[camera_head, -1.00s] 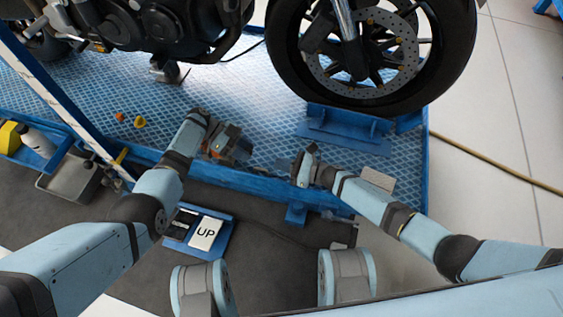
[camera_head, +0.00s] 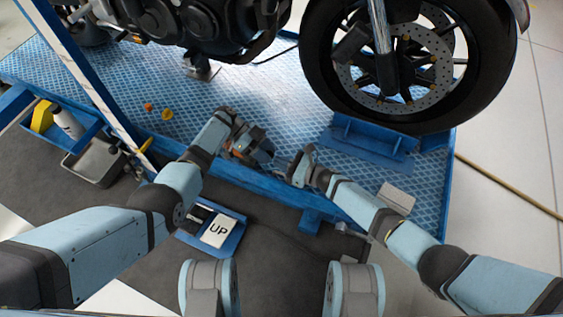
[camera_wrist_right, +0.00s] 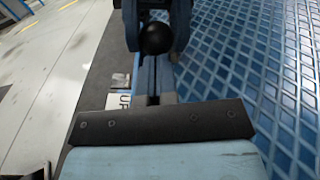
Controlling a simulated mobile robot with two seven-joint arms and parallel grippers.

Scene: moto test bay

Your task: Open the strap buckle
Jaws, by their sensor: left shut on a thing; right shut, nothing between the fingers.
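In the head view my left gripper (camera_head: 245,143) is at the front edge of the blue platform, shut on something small. Orange and grey show around its fingers; I cannot clearly make out the strap buckle or tell whether it is fastened. My right gripper (camera_head: 298,167) is a short way to the right over the same edge, shut and empty, apart from the left one. In the right wrist view the right gripper (camera_wrist_right: 155,20) is cut off by the top edge, with a round black ball in front of it. No strap is clear in that view.
The blue platform (camera_head: 225,95) carries a motorcycle, its front wheel (camera_head: 325,70) behind my right gripper. A tray with a white UP card (camera_head: 217,231) is below the platform edge. A blue bin (camera_head: 85,135) and grey tray (camera_head: 97,165) stand left. Orange and yellow pieces (camera_head: 167,114) lie on the platform.

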